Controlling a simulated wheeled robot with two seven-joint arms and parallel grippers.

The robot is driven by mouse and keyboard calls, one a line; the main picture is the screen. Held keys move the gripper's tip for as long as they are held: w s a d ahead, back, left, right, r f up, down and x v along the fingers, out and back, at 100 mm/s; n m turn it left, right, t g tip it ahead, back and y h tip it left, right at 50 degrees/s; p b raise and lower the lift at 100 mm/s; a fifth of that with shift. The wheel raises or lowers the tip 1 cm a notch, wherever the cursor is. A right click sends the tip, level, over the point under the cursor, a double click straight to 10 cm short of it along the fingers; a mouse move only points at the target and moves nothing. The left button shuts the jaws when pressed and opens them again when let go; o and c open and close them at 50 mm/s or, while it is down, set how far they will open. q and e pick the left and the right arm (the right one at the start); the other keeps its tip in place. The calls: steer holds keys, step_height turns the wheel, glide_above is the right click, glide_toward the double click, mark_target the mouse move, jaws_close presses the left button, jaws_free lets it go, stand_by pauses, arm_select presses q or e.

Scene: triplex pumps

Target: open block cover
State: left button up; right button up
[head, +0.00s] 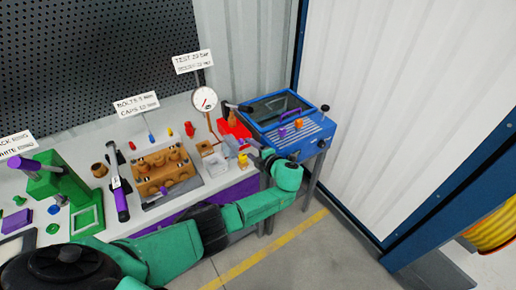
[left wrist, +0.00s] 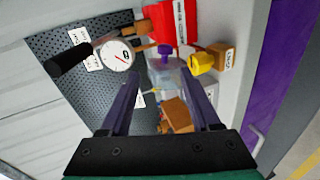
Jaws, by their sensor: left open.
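A small pale block (head: 212,160) stands at the right end of the bench, under the gauge. In the left wrist view, a clear, see-through cover-like piece (left wrist: 172,76) with a purple knob (left wrist: 165,55) on it lies ahead of my fingers; I cannot tell exactly how it sits on the block. My left gripper (left wrist: 162,84) is open, its two dark purple fingers spread with nothing gripped. In the head view my left gripper (head: 258,152) is at the bench's right end, beside the block, its fingertips hard to see. My right gripper is not in view.
A pressure gauge (head: 204,99) stands behind the block. A yellow part (head: 243,160) and a red item (head: 232,130) are close to my left gripper. A blue cabinet (head: 290,122) stands to the right. A brown pump block (head: 160,172) is left of the pale block.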

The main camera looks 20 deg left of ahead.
arm_select(q)
steer(key=v, duration=0.5)
steer(key=shift+w+a+f, duration=0.1)
steer(key=s+a+f+n+g+h+b, duration=0.1)
steer(key=s+f+n+g+h, duration=0.15)
steer(key=s+f+n, duration=0.6)
steer(key=s+f+n+g+h+b, duration=0.1)
steer(key=s+f+n+h, duration=0.25)
steer(key=f, duration=1.05)
steer(key=s+a+f+n+g+h+b, duration=0.1)
steer(key=s+f+n+g+h+b, duration=0.1)
steer(key=s+f+n, duration=0.75)
steer(key=s+f+n+h, duration=0.1)
steer(key=s+f+n, duration=0.4)
steer(key=s, duration=0.3)
steer(key=s+a+f+n+g+h+b, duration=0.1)
steer(key=s+f+n, duration=0.4)
steer(key=s+n, duration=0.3)
steer(key=s+a+f+n+h+b, duration=0.1)
steer(key=s+f+n+h, duration=0.1)
steer(key=s+f+n, duration=0.4)
steer(key=s+n, duration=0.1)
steer(key=s, duration=0.2)
steer(key=shift+s, duration=0.2)
